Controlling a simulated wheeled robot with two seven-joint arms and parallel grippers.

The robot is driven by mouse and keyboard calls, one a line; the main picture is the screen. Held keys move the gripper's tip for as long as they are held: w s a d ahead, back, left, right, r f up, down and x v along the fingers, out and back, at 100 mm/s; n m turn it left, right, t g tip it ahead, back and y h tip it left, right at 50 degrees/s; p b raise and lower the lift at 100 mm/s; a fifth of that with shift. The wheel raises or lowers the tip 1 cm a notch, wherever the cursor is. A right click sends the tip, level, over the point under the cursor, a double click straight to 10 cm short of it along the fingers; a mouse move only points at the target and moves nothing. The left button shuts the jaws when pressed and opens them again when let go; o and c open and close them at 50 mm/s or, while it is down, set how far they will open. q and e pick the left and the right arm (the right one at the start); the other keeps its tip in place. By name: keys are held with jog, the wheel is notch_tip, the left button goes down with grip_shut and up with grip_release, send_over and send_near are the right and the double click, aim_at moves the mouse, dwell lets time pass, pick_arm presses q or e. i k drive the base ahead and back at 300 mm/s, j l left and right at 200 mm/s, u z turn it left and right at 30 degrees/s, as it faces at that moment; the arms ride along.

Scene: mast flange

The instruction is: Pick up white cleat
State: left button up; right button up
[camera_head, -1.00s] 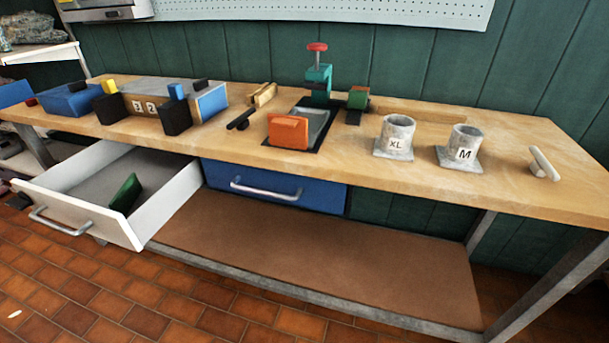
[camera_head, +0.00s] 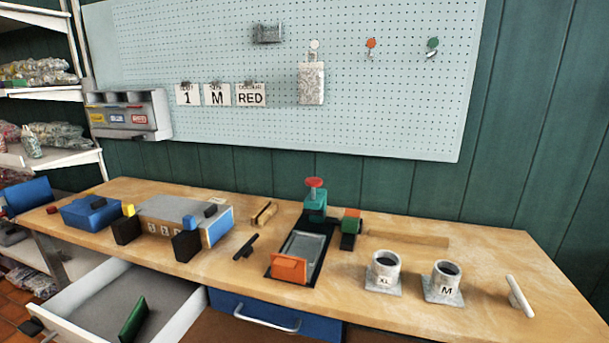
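A white cleat (camera_head: 519,297), a short pale bar on a small base, stands near the right end of the wooden workbench (camera_head: 470,245). It is right of the grey cup marked M (camera_head: 445,278), apart from it, with bare wood around it. Neither of my grippers shows in the head view.
The grey cup marked XL (camera_head: 383,268) stands left of the M cup. An orange block (camera_head: 289,268) and a green clamp with a red knob (camera_head: 315,197) are mid-bench. A white drawer (camera_head: 75,297) is open, holding a green piece (camera_head: 133,318). The pegboard (camera_head: 390,90) carries cards reading 1, M, RED.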

aim_at(518, 299)
jog(key=z, duration=1.45)
jog(key=i+l+u, duration=0.1)
jog(key=l, duration=0.15)
jog(key=i+l, duration=0.1)
jog(key=l, duration=0.15)
jog(key=u, duration=0.05)
